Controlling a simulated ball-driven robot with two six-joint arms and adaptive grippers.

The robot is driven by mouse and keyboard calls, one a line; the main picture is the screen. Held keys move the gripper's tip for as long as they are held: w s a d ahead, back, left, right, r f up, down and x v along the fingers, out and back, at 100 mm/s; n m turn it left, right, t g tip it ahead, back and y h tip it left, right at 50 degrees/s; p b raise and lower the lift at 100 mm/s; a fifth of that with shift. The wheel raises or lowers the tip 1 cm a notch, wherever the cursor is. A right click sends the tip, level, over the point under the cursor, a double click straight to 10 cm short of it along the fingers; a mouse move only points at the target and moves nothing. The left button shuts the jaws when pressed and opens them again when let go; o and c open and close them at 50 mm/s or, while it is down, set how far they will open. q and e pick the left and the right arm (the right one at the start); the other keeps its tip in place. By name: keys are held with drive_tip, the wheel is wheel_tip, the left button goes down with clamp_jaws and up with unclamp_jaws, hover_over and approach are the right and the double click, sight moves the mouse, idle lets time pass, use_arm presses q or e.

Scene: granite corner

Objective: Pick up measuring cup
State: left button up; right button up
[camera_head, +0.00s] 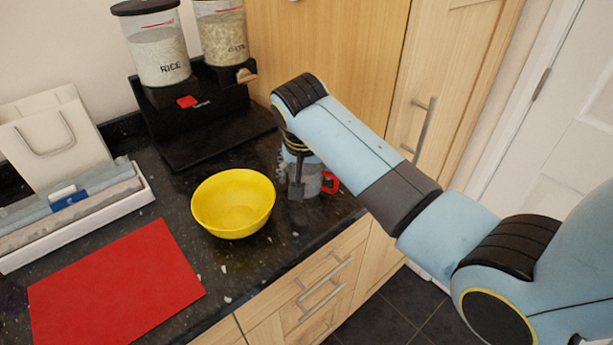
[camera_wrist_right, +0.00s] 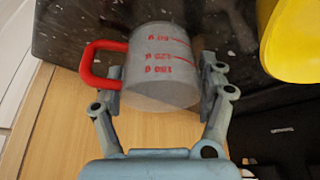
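The measuring cup (camera_wrist_right: 160,60) is a clear grey cup with red markings and a red loop handle (camera_wrist_right: 88,62). It fills the space between the two fingers of my right gripper (camera_wrist_right: 162,85), one finger on each side. The fingers are very close to its walls; I cannot tell if they press on it. In the head view the cup (camera_head: 312,184) is at the counter's right end, partly hidden by my right gripper (camera_head: 300,180), with its red handle to the right. My left gripper is not in view.
A yellow bowl (camera_head: 232,203) stands just left of the cup. A red board (camera_head: 115,285) lies front left. A black dispenser stand (camera_head: 205,125) with rice and oats containers is behind. A white tray (camera_head: 80,222) is at left. The counter edge is close in front of the cup.

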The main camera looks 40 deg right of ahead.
drive_tip(key=c, duration=0.3)
drive_tip(key=shift+r, duration=0.1)
